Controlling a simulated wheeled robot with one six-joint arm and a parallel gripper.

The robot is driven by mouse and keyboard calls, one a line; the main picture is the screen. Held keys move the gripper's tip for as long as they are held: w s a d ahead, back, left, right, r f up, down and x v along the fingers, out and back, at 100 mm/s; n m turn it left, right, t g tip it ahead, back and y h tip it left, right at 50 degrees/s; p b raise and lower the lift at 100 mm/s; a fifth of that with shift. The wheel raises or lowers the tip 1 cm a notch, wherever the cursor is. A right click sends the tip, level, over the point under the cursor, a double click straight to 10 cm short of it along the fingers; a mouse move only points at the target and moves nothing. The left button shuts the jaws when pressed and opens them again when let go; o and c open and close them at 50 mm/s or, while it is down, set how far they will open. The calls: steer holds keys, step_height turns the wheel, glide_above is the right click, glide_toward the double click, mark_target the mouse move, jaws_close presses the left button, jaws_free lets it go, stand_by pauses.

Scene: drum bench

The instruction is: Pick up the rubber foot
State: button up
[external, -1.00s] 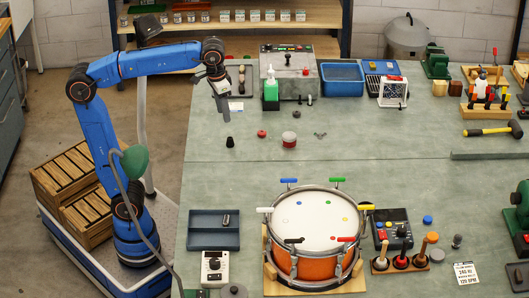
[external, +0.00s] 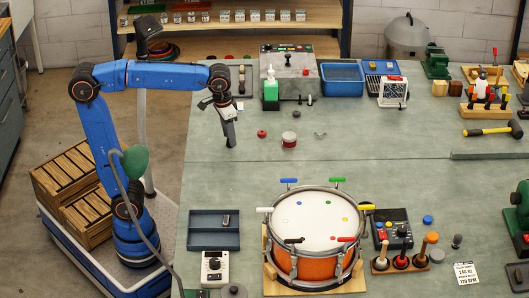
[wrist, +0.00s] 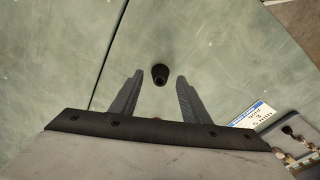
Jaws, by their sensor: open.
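The rubber foot (wrist: 160,74) is a small black tapered piece standing on the green bench top in the wrist view. It lies between and slightly beyond the tips of my gripper (wrist: 158,88), which is open and empty. In the external view my gripper (external: 230,142) points down over the left part of the bench and hides the foot. The fingers do not appear to touch the foot; the exact height above it is hard to tell.
A printed card (wrist: 252,116) lies right of the fingers in the wrist view. A drum (external: 312,235) and a blue tray (external: 213,232) are nearer the front. Bench around the foot is clear.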

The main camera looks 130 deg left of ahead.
steer(key=shift+f, duration=0.1)
steer(key=shift+c, duration=0.3)
jaws_close()
